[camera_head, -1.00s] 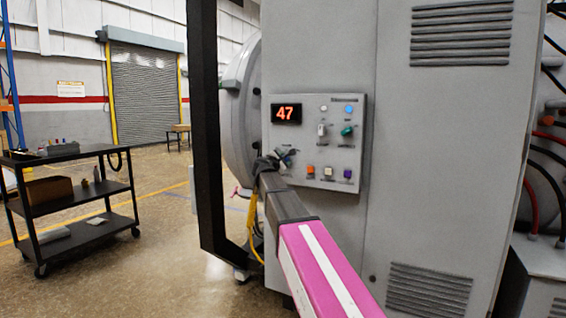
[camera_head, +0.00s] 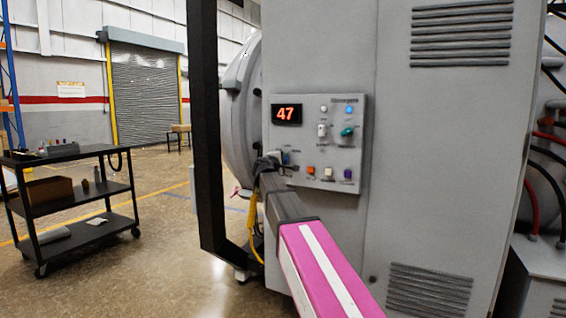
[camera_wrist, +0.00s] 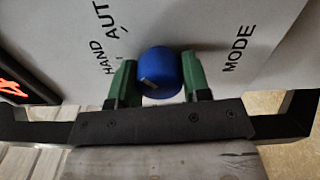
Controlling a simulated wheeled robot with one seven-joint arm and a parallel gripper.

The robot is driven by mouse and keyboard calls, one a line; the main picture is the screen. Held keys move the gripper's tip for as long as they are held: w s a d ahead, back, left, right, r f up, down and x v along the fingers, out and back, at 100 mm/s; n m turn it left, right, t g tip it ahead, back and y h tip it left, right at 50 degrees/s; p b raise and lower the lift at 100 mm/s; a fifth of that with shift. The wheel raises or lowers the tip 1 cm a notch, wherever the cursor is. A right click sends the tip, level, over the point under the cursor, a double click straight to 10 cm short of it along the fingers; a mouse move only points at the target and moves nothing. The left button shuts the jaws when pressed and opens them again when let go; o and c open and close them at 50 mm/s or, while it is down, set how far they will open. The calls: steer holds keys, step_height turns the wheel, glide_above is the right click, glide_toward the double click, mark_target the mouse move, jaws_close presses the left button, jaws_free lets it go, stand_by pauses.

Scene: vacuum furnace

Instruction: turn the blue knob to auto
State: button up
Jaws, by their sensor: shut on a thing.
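The blue knob (camera_wrist: 160,73) is on a light panel in the wrist view, with a short pale mark on its face toward the lower left. The labels HAND (camera_wrist: 110,57) and AUT, its end cut off (camera_wrist: 105,18), are printed left of and above it; MODE (camera_wrist: 238,48) is to the right. My gripper (camera_wrist: 157,80) has its green fingers on both sides of the knob, shut on it. In the head view my gripper (camera_head: 276,158) is at the panel's lower left, and the blue knob shows small beside it (camera_head: 287,158).
The control panel (camera_head: 352,112) also carries a red display reading 47 (camera_head: 286,114), a green knob (camera_head: 347,131), a white switch (camera_head: 322,130) and several buttons. A black post (camera_head: 208,150) stands left of my arm. A black cart (camera_head: 85,152) is farther left.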

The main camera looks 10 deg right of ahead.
stand_by(0.4)
steer(key=o, duration=0.9)
steer(key=v, duration=1.1)
steer(key=s+d+f+m+g+y, duration=0.1)
steer(key=s+d+f+m+g, duration=0.15)
steer(key=f, duration=0.75)
steer(key=s+d+f+m+g+y, duration=0.15)
steer(key=s+f, duration=0.25)
steer(key=f, duration=0.5)
steer(key=s+d+f+m+g+y, duration=0.1)
steer(key=s+d+f+m+g, duration=0.15)
steer(key=f, duration=0.75)
steer(key=s+f+m+g+y, duration=0.1)
steer(key=s+f+g+y, duration=0.1)
steer(key=s+f, duration=0.4)
steer(key=s+f+m+g+y, duration=0.2)
steer(key=s+f+g, duration=0.1)
steer(key=s+f, duration=0.4)
steer(key=s+f+m+g+y, duration=0.2)
steer(key=s+f+g+y, duration=0.1)
steer(key=s+f, duration=0.4)
steer(key=shift+f+m, duration=0.25)
steer(key=shift+f, duration=0.6)
